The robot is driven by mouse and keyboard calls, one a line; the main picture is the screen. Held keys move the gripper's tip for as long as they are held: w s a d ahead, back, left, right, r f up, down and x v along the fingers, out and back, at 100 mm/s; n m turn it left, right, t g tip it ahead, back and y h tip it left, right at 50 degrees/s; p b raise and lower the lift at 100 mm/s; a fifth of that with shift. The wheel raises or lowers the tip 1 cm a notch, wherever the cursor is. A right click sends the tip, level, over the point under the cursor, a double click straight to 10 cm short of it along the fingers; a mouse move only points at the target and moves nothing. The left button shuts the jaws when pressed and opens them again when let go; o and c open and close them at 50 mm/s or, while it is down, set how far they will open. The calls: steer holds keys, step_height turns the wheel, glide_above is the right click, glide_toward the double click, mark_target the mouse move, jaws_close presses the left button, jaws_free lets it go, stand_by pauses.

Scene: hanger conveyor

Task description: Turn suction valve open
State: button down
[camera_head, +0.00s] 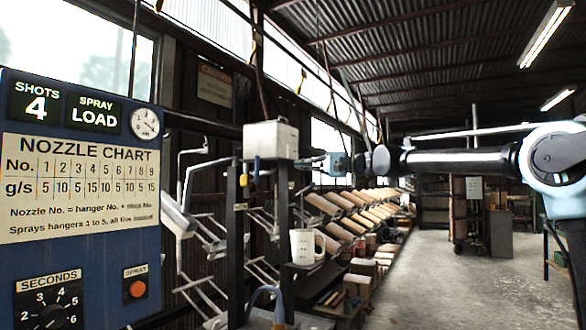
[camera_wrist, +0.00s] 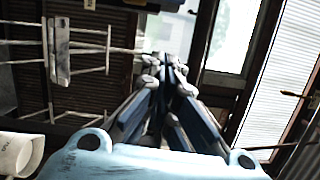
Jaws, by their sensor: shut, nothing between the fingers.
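My gripper (camera_head: 304,163) reaches in from the right at the end of my arm, beside the lower right of a grey box (camera_head: 270,140) on a dark post. Its fingers point left in the head view. In the wrist view my gripper (camera_wrist: 166,62) has its fingers drawn together at the tips, with nothing between them. I cannot tell for certain which of these is the suction valve. The fingertips look apart from the yellow handle.
A blue control panel (camera_head: 80,200) with a nozzle chart fills the left. A cream mug (camera_head: 303,247) stands below my gripper; it also shows in the wrist view (camera_wrist: 18,155). Metal hangers (camera_head: 205,235) hang behind the posts. The floor (camera_head: 470,290) to the right is clear.

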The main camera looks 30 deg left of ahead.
mark_target(255, 170)
steer(key=s+a, duration=0.7)
steer(key=a, duration=0.2)
steer(key=shift+a+r, duration=0.15)
steer(key=shift+r, duration=0.05)
stand_by(0.4)
steer(key=shift+s+r, duration=0.2)
steer(key=shift+s, duration=0.45)
